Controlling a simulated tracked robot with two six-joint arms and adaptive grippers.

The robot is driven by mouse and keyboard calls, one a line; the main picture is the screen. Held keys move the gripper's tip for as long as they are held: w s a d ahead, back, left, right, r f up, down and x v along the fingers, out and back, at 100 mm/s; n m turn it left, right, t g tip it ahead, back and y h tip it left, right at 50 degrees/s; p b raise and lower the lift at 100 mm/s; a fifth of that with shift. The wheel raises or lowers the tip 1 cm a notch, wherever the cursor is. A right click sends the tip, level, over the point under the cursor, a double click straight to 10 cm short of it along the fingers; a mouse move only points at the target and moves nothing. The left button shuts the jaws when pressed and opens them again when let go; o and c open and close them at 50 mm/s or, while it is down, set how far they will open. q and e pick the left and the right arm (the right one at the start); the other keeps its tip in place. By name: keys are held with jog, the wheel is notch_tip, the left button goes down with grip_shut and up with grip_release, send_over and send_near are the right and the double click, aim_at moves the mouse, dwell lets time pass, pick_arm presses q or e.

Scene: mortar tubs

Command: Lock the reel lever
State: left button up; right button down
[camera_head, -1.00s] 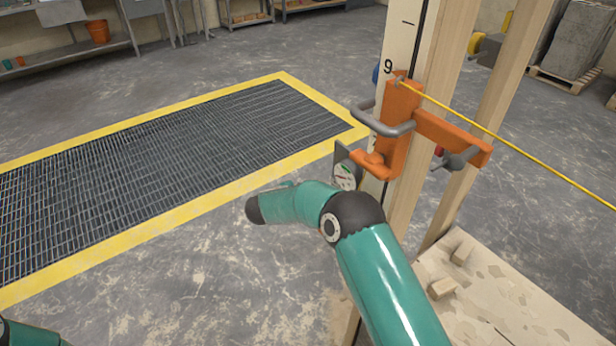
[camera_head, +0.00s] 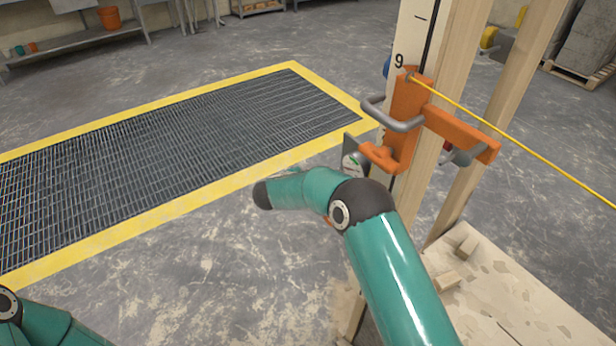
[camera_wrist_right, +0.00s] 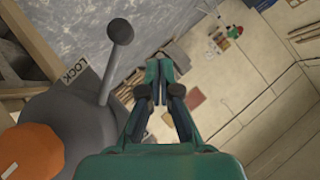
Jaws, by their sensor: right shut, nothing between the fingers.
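In the right wrist view the reel lever (camera_wrist_right: 113,60) is a dark grey rod with a ball end, rising from a grey hub (camera_wrist_right: 85,130). A white LOCK label (camera_wrist_right: 76,76) lies just left of the rod. My right gripper (camera_wrist_right: 159,72) is shut and empty, to the right of the lever with a visible gap in the picture. In the head view my right arm is bent in front of the post; its gripper is hidden. A plate with a green mark (camera_head: 351,163) shows beside an orange bracket (camera_head: 405,125). My left gripper is out of view.
The bracket, with a grey loop handle (camera_head: 390,118), sits on a wooden post with a numbered scale (camera_head: 405,45). A taut yellow line (camera_head: 520,145) runs right from it. A yellow-edged floor grating (camera_head: 190,150) lies left. Open floor surrounds it.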

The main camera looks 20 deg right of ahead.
jog(key=v, duration=0.8)
dwell(0.5)
